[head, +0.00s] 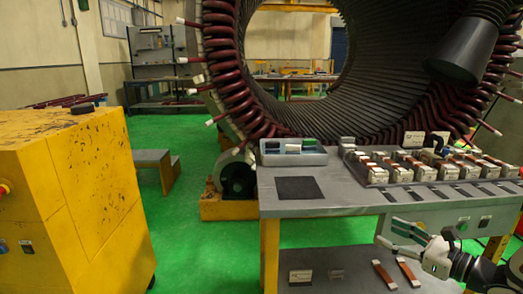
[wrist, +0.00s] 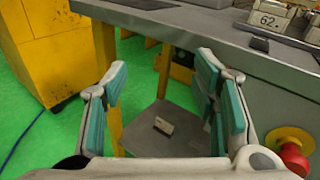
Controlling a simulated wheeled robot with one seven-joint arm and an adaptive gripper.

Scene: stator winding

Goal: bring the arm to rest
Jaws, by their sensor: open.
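My gripper (head: 386,233) is in the lower right of the head view, in front of the grey workbench (head: 330,206) and below its top edge. In the wrist view my gripper (wrist: 162,78) shows two teal-padded fingers spread wide apart with nothing between them. It is open and empty. Beyond the fingers, the wrist view shows the bench's lower shelf (wrist: 150,93) with a small pale block (wrist: 163,126) on it. Part of my arm lies at the right edge of the head view.
The bench top carries a tray of copper-and-white parts (head: 376,176), a grey bin (head: 292,159) and a dark mat (head: 297,188). A red button (wrist: 293,157) is close right of the gripper. The large stator (head: 270,124) stands behind. A yellow cabinet (head: 70,180) is left; green floor lies between.

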